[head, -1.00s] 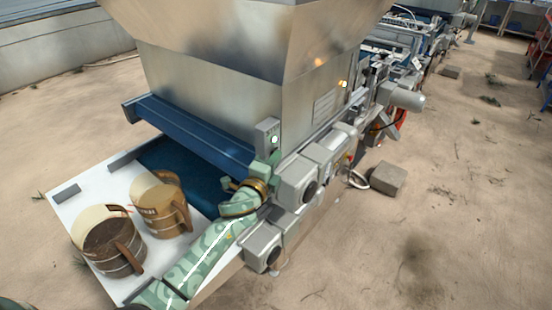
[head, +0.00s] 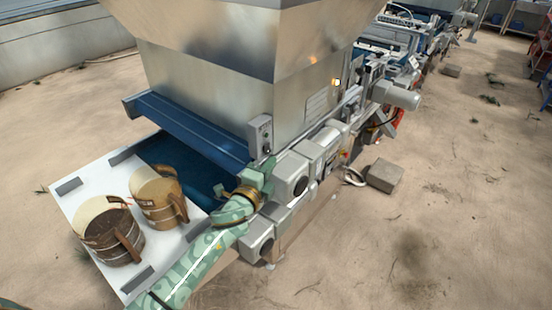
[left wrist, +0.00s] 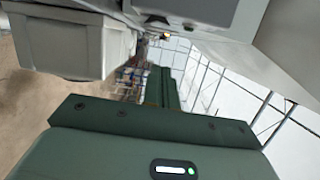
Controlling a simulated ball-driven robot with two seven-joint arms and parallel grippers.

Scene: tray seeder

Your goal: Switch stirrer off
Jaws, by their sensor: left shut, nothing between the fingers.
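The stirrer's control is a small grey switch box (head: 260,133) on the lower corner of the steel hopper. No bright green lamp shows on it. Its lower part is close to my left gripper (head: 267,161), which is shut and empty just below it; I cannot tell whether they touch. In the left wrist view the shut green fingers (left wrist: 161,88) point away from the camera, under a grey housing at the top. My right gripper is not in view.
Grey motor boxes (head: 291,174) stand right beside my left gripper.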

